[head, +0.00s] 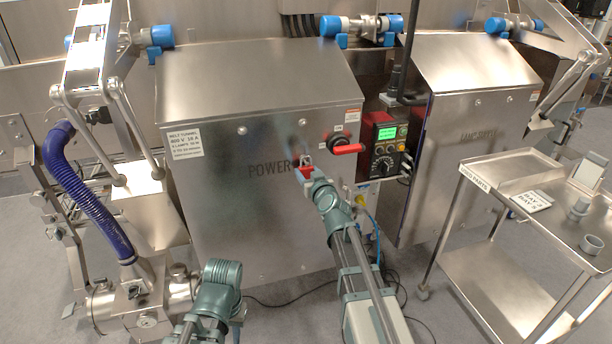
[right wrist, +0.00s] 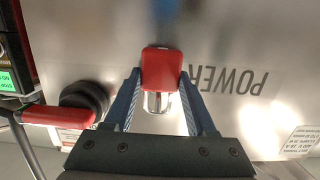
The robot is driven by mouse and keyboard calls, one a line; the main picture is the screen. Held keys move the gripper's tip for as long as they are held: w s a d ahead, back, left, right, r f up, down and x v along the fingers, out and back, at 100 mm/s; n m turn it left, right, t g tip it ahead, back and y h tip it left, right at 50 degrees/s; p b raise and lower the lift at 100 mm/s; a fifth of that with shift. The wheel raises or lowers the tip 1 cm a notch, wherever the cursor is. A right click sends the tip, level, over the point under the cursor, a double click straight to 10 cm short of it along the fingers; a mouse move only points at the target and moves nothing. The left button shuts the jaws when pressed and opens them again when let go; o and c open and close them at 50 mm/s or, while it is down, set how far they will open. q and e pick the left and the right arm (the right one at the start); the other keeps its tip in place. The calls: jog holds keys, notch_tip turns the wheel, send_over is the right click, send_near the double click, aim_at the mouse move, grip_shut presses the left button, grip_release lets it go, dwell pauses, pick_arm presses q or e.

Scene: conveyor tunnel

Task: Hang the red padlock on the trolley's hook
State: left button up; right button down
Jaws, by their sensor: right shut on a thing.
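The red padlock (head: 304,174) is between the fingertips of my right gripper (head: 311,176), in front of the steel cabinet door just right of the word POWER. In the right wrist view the two blue fingers of the gripper (right wrist: 160,78) are shut on the sides of the padlock's red body (right wrist: 162,67). Its silver shackle (right wrist: 158,103) points towards the palm there. The steel trolley (head: 465,238) stands at the right in the head view; I cannot make out its hook. My left arm shows at the lower left, but its gripper does not show.
A red rotary switch handle (head: 348,149) sticks out of the cabinet (head: 235,215) right of the padlock, also close by in the right wrist view (right wrist: 58,115). A control box (head: 385,145) stands beside it. Cylindrical parts (head: 578,210) sit on the trolley top. Cables lie on the floor.

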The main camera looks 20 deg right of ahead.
jog(key=s, duration=0.6)
jog(key=shift+d, duration=0.15)
dwell(0.5)
jog(key=shift+s+d, duration=0.1)
dwell(0.4)
